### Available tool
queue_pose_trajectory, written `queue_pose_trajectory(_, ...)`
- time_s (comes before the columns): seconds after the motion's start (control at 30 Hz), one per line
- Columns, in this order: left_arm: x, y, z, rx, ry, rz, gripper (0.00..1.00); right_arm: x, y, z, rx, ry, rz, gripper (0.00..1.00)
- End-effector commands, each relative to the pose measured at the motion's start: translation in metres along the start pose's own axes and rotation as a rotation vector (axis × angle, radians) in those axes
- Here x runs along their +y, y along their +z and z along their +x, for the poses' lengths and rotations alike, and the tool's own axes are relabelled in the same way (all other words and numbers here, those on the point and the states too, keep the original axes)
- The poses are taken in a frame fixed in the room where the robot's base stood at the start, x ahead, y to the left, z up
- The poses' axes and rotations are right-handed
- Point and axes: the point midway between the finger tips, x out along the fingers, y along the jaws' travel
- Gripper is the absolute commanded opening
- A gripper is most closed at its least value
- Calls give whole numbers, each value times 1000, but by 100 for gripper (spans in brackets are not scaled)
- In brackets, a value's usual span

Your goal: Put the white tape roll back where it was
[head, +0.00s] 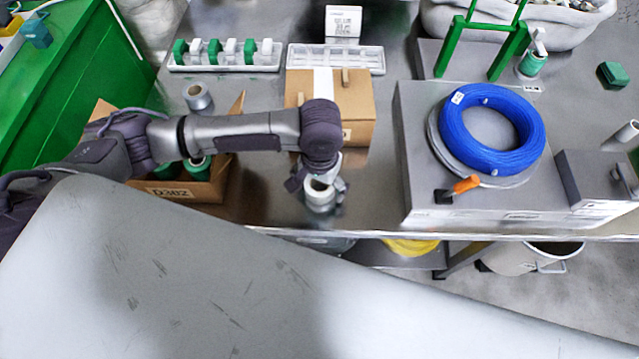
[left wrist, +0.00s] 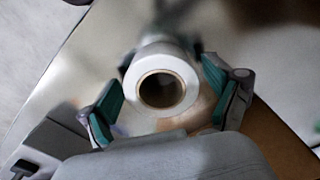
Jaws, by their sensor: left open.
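The white tape roll (head: 319,194) stands on the metal table near its front edge, its round core opening facing up. It also shows large in the left wrist view (left wrist: 160,82). My left gripper (head: 321,186) is right above and around it, with its green-padded fingers (left wrist: 166,100) open on either side of the roll. Gaps show between pads and roll, so I cannot see firm contact. My right gripper is not in view.
A cardboard box (head: 357,100) stands just behind the gripper. An open carton (head: 178,193) is left, under my arm. A silver tape roll (head: 197,97) lies behind it. A grey case with a blue cable coil (head: 492,130) stands right. Clear table lies between roll and case.

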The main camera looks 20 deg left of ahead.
Motion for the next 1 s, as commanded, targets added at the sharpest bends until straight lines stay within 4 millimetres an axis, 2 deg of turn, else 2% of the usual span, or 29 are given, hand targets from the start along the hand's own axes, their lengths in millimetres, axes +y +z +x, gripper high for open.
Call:
queue_pose_trajectory(0.17, 0, -1, -23, 3, 1, 0, 90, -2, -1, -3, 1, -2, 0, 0)
queue_pose_trajectory(0.4, 1, -1, -76, 5, 2, 1, 90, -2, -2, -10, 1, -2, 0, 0)
queue_pose_trajectory(0.6, 0, -1, -108, 2, 1, 1, 90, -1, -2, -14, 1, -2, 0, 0)
queue_pose_trajectory(0.77, 0, 0, -120, 0, 0, 0, 90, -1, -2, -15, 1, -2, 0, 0)
queue_pose_trajectory(1.0, 0, 0, -121, 0, 0, 0, 90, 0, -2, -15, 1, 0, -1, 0)
